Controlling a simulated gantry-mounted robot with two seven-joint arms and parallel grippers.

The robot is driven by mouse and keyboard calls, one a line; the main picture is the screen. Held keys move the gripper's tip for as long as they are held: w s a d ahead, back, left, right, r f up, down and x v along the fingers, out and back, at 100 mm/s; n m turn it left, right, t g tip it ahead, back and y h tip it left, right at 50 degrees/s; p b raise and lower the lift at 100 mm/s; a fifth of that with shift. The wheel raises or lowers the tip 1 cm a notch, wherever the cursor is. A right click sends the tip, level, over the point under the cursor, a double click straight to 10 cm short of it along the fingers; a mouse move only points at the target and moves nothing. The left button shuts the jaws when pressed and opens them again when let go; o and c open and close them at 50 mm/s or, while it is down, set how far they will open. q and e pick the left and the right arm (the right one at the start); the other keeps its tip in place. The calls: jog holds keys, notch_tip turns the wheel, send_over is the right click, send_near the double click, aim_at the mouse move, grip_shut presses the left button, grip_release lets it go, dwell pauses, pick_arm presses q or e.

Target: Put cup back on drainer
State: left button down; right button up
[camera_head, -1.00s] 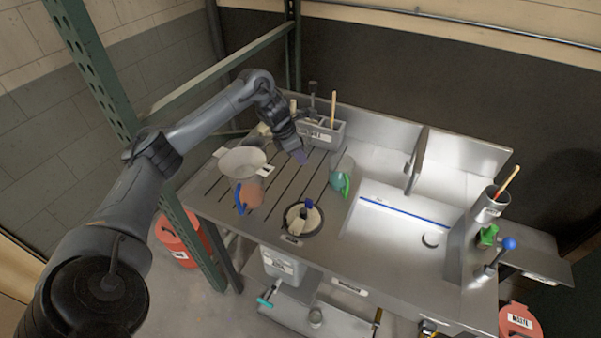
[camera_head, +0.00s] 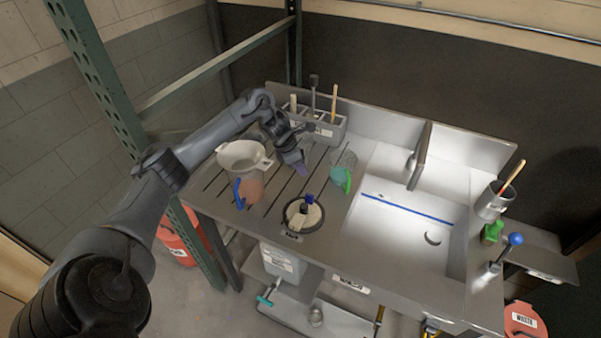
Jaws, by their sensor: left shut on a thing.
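My left gripper (camera_head: 298,165) is over the slotted drainer (camera_head: 222,192) and is shut on a small purple thing (camera_head: 301,169), most likely the cup. The gripper hides much of it, so its shape is unclear. It is low over the slots; I cannot tell whether it touches them. An orange cup with a blue handle (camera_head: 252,190) stands on the drainer to the left. A clear cup with teal contents and a green handle (camera_head: 341,176) stands to the right of the gripper. My right gripper is not in view.
A pale wide bowl (camera_head: 238,152) stands left of my gripper. A grey caddy (camera_head: 328,133) with upright tools is behind it. A round holder (camera_head: 302,229) with a blue-topped brush is in front. The sink basin (camera_head: 385,250) lies to the right.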

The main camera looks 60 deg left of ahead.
pick_arm(q)
notch_tip(320, 180, down, 2)
jog(key=shift+f, duration=0.15)
jog(key=c, duration=1.1)
grip_release()
jog(key=shift+f, duration=0.25)
jog(key=v, duration=1.1)
jog(key=shift+s+d, duration=0.1)
jog(key=shift+d, duration=0.1)
jog(key=shift+r+p, duration=0.1)
jog(key=shift+p, duration=0.2)
